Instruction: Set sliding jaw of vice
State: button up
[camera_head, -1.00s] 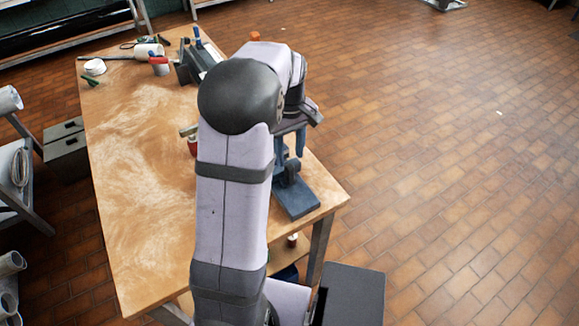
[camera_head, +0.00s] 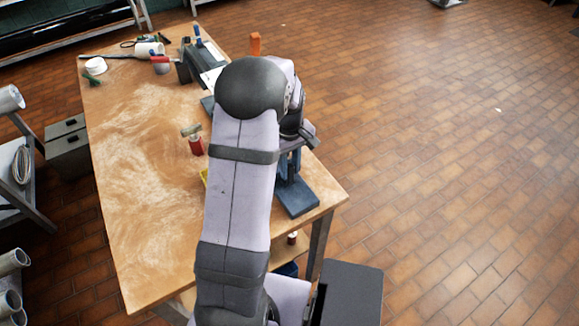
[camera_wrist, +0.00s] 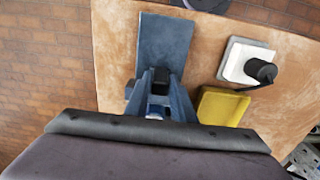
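The blue-grey vice stands at the right edge of the bench. In the head view its flat base (camera_head: 297,198) shows, and my arm hides much of its upper part. My gripper (camera_head: 295,140) is above the vice, dark and partly hidden behind my arm.
A yellow tray (camera_wrist: 222,107) and a white block with a black knob (camera_wrist: 245,62) lie beside the vice. Tools and a grey stand crowd the bench's far end. The bench's left half (camera_head: 140,200) is clear.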

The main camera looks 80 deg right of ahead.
grip_shut()
jog(key=shift+s+a, duration=1.8)
jog(key=o, duration=0.6)
grip_release()
jog(key=shift+s, duration=0.1)
jog(key=shift+r+b, duration=0.3)
jog(key=shift+r, duration=0.25)
jog(key=shift+r+b, duration=0.8)
jog(key=shift+r, duration=2.35)
